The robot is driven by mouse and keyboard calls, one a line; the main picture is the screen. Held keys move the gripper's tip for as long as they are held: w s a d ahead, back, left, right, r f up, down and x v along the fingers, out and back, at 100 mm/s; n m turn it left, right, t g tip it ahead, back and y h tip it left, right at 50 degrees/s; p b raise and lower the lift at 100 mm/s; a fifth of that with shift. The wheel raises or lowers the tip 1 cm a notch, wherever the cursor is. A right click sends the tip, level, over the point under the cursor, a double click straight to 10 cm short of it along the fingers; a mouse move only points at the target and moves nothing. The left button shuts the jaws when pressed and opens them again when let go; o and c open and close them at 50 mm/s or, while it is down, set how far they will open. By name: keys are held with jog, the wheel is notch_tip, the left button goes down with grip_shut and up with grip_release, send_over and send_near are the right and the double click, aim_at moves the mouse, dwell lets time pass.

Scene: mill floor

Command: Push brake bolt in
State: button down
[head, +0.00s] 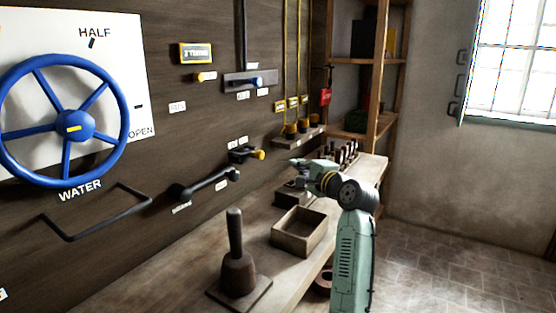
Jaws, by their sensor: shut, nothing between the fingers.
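A dark bolt with a yellow knob (258,154) sits in a bracket on the dark plank wall. Small white labels (238,142) are above it, too small to read surely; I take this for the brake bolt. Its knob sticks out to the right of the bracket. My gripper (295,161) is shut and empty, pointing left toward the wall. It is to the right of the yellow knob, with a visible gap between them. The fingertips are small and partly dark against the bench behind.
A blue water wheel (75,125) and a black crank handle (205,184) are on the wall at left. An open wooden box (300,232) and a hand bell-shaped tool (238,265) stand on the bench below.

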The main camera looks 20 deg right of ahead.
jog(key=w+a+p, duration=0.4)
jog(key=w+a, duration=0.1)
jog(key=w, duration=0.3)
jog(key=shift+p, duration=0.3)
dwell(0.6)
